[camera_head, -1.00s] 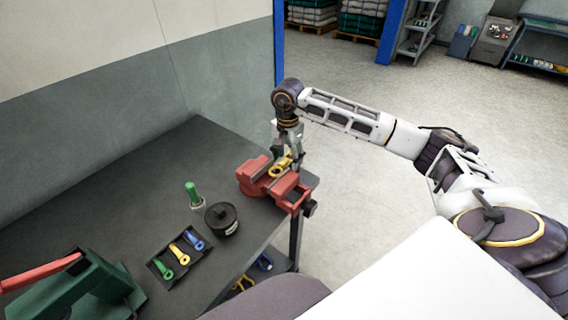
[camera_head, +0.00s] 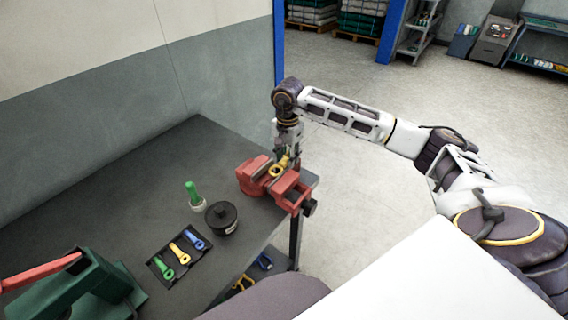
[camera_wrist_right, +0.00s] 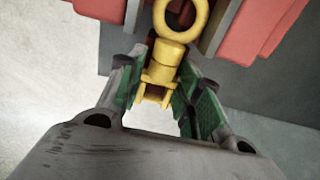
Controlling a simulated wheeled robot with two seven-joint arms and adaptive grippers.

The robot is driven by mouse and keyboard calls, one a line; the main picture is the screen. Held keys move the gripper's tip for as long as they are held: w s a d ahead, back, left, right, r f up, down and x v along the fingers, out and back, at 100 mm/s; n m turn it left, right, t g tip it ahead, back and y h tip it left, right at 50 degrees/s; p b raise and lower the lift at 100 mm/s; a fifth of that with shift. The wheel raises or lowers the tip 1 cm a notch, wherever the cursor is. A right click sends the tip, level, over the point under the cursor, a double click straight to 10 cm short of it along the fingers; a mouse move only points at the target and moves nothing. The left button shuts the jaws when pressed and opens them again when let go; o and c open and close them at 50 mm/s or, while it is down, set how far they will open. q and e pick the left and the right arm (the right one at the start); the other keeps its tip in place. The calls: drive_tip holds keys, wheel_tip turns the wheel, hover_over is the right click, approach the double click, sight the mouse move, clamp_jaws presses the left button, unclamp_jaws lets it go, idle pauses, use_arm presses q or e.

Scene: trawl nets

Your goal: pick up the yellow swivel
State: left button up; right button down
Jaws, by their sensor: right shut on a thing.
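The yellow swivel (camera_head: 276,171) is at the jaws of a red bench vise (camera_head: 252,182) on the table's right corner. In the right wrist view the swivel (camera_wrist_right: 171,55) shows its ring at the top, between the red vise jaws (camera_wrist_right: 262,22), and its forked end toward me. My right gripper (camera_head: 286,160) comes down from above at the vise. Its green-padded fingers (camera_wrist_right: 160,78) are shut on the swivel's forked end, one on each side. Whether the vise still grips the ring end cannot be told. My left gripper is not in view.
A dark tray (camera_head: 192,266) holds a green, a yellow and a blue piece. A black round container (camera_head: 221,219) and a green-topped bottle (camera_head: 193,196) stand nearby. A green tool with a red handle (camera_head: 75,290) is at the lower left. The table's back is clear.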

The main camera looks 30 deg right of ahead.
sight(287, 158)
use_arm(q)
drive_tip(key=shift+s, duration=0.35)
use_arm(e)
drive_tip(key=shift+r, duration=0.1)
drive_tip(key=shift+r, duration=0.4)
wheel_tip(287, 158, up, 7)
drive_tip(key=shift+r+b, duration=0.2)
drive_tip(key=shift+b, duration=0.25)
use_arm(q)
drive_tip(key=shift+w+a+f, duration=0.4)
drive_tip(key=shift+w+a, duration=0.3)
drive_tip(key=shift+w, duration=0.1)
use_arm(e)
drive_tip(key=shift+r, duration=0.85)
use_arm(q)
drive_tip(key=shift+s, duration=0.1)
